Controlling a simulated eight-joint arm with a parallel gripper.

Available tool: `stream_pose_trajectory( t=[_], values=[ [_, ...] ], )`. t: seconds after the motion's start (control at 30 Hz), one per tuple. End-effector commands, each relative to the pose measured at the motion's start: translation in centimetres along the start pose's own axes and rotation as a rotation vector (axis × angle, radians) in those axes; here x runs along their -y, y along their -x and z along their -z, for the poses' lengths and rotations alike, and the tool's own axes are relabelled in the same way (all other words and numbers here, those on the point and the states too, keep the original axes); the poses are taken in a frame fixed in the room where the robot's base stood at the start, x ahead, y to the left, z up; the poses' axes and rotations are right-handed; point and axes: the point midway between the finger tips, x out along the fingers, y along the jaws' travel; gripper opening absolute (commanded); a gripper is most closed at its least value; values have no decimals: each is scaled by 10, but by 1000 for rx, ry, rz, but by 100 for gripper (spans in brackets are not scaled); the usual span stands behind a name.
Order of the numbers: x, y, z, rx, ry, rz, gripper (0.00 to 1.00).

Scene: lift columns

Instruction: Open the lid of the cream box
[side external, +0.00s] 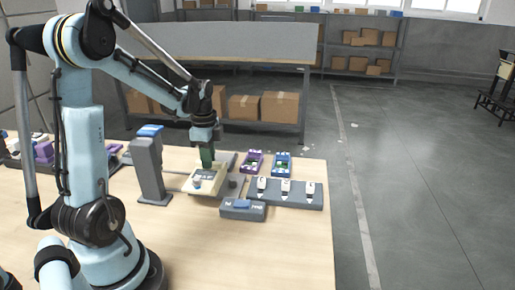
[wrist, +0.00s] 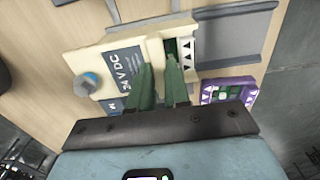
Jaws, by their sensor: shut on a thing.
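The cream box (side external: 199,190) sits on the table below my gripper (side external: 207,164) in the side view. In the wrist view the cream box (wrist: 87,57) shows a dark label reading "24 V DC" and a blue-and-grey knob (wrist: 88,84) at its left. My gripper (wrist: 160,75) has green fingers either side of a raised cream strip (wrist: 157,55), part of the box's lid, and is shut on it. Right of the strip, a narrow gap shows dark green and white inside. How far the lid is open I cannot tell.
A purple unit (side external: 252,161) and a blue unit (side external: 282,163) stand right of the box. A grey strip with several white-topped parts (side external: 286,193) and a grey block with a blue top (side external: 242,210) lie in front. A grey post (side external: 149,170) stands at left. The front table is clear.

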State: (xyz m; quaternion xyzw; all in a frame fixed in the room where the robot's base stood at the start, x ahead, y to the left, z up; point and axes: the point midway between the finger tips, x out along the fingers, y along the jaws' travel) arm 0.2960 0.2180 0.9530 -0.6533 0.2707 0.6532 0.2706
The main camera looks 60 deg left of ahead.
Motion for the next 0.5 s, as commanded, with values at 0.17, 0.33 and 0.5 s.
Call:
stream_pose_trajectory(
  t=[0.17,0.33,0.5],
  values=[
    [-10,0,0,0,-1,-1,0],
    [-20,0,0,0,-1,-1,0],
    [-29,0,0,0,0,-1,0]
  ],
)
